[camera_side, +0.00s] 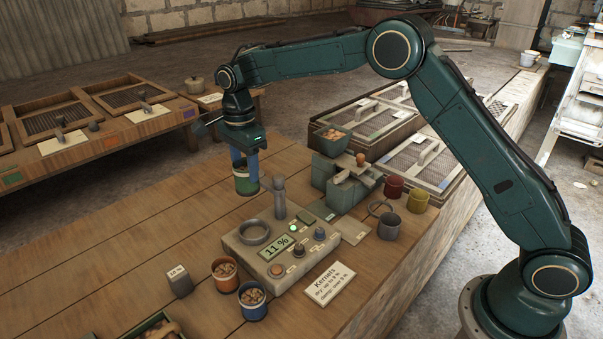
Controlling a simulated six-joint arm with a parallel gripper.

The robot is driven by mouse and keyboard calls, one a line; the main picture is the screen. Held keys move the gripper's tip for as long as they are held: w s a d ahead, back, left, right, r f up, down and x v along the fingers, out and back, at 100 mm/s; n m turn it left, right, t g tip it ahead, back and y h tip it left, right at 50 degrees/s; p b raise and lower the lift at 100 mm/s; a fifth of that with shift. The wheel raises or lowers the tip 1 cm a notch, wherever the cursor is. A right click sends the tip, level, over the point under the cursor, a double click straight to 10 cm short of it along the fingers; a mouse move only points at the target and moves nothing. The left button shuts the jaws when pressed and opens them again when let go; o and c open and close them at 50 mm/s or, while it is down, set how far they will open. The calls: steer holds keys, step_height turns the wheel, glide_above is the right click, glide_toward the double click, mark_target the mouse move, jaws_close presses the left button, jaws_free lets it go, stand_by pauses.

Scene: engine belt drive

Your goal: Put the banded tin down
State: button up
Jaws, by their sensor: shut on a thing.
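What is inside the tin does not show clearly.
A meter (285,250) reading 11 % stands in front of the tin, with an upright grey post (280,198). An orange tin (224,275) and a blue tin (253,301) of nuts are nearer. A green nut-cracking device (345,185) stands right. Planks left of the tin are clear.

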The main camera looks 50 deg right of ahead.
steer(key=shift+f, duration=7.15)
steer(key=shift+f, duration=0.2)
steer(key=o, duration=1.1)
steer(key=shift+o, duration=0.2)
steer(key=shift+r, duration=0.15)
step_height(320, 180, up, 12)
steer(key=shift+d+r, duration=0.1)
steer(key=shift+d, duration=0.05)
steer(key=shift+r, duration=0.65)
